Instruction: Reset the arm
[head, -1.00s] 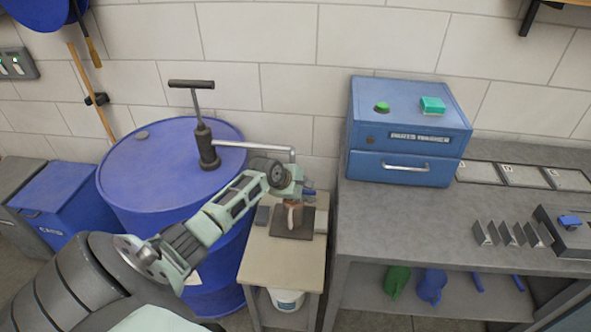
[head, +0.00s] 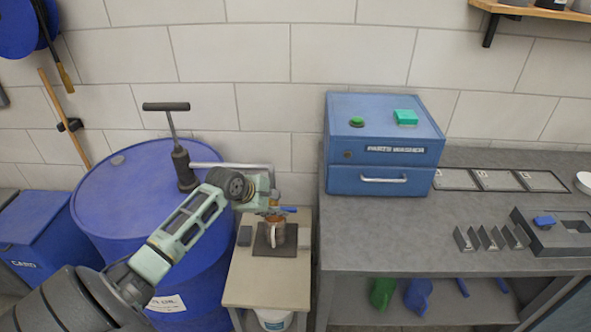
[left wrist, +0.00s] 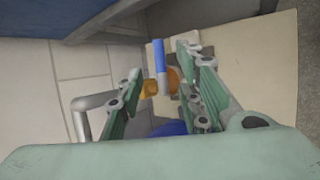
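My left arm reaches in from the lower left in the head view. Its gripper (head: 270,198) is over the end of the drum pump's metal spout (head: 230,166), above a brown metal cup (head: 278,236). In the left wrist view, the two green fingers (left wrist: 158,95) stand apart with a gap between them. A blue lever (left wrist: 158,54) and a brass-coloured part (left wrist: 151,88) show in that gap, beyond the fingers; I cannot tell if they touch. The lever also shows in the head view (head: 289,209). My right gripper is not in view.
The cup stands on a dark plate (head: 262,249) on a small beige table (head: 246,279). A blue drum (head: 110,205) with the pump is left of it. A grey bench (head: 390,232) with a blue parts washer (head: 383,138) stands right. The bench front is mostly bare.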

